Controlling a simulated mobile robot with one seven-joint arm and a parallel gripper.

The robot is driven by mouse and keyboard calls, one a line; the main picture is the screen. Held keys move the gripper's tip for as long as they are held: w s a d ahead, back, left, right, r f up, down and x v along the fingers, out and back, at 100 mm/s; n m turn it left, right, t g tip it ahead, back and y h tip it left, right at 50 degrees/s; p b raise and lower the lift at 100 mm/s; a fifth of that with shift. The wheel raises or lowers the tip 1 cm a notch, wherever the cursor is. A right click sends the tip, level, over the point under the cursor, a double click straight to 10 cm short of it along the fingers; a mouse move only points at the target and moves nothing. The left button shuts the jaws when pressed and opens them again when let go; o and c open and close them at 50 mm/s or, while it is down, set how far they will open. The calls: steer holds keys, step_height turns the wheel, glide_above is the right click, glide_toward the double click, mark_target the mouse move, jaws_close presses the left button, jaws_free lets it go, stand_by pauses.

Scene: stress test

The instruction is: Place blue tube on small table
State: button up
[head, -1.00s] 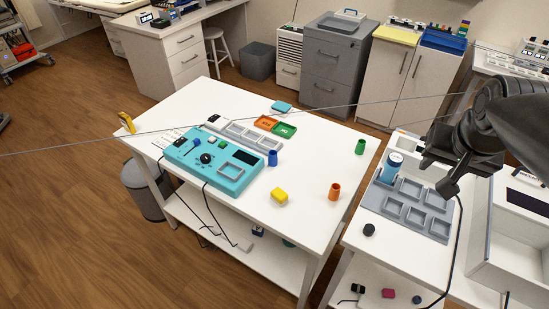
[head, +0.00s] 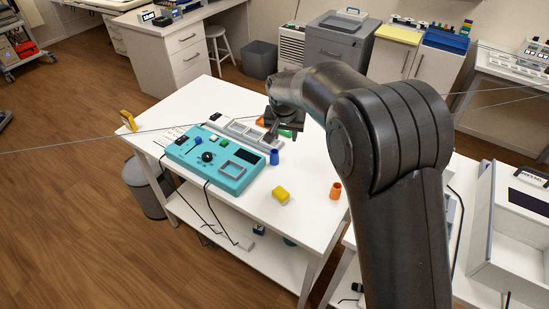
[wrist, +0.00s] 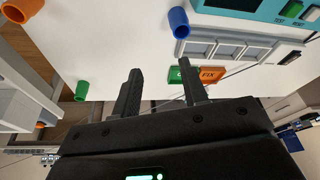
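The blue tube (head: 274,157) stands upright on the left white table (head: 240,217), beside the teal device. It also shows at the top of the wrist view (wrist: 179,22). My gripper (head: 271,132) is above that table, behind the tube in the head view. In the wrist view my gripper's fingers (wrist: 162,90) are spread apart with nothing between them, and the tube is apart from them. A second white table (head: 345,262) stands at the right, largely hidden behind my arm. Which table is the small one I cannot tell.
The teal device (head: 205,170) and a grey tray (head: 228,132) lie close to the tube. A green tube (wrist: 82,91) shows in the wrist view. A white open box (head: 510,235) is at the right.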

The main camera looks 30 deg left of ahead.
mark_target(274, 157)
steer(key=a+f, duration=0.1)
steer(key=f, duration=0.3)
steer(key=w+a+f, duration=0.1)
steer(key=a+f, duration=0.1)
steer(key=f, duration=0.2)
steer(key=a+f, duration=0.2)
steer(key=f, duration=0.3)
steer(key=shift+w+f, duration=0.1)
steer(key=shift+w, duration=0.3)
steer(key=c, duration=0.8)
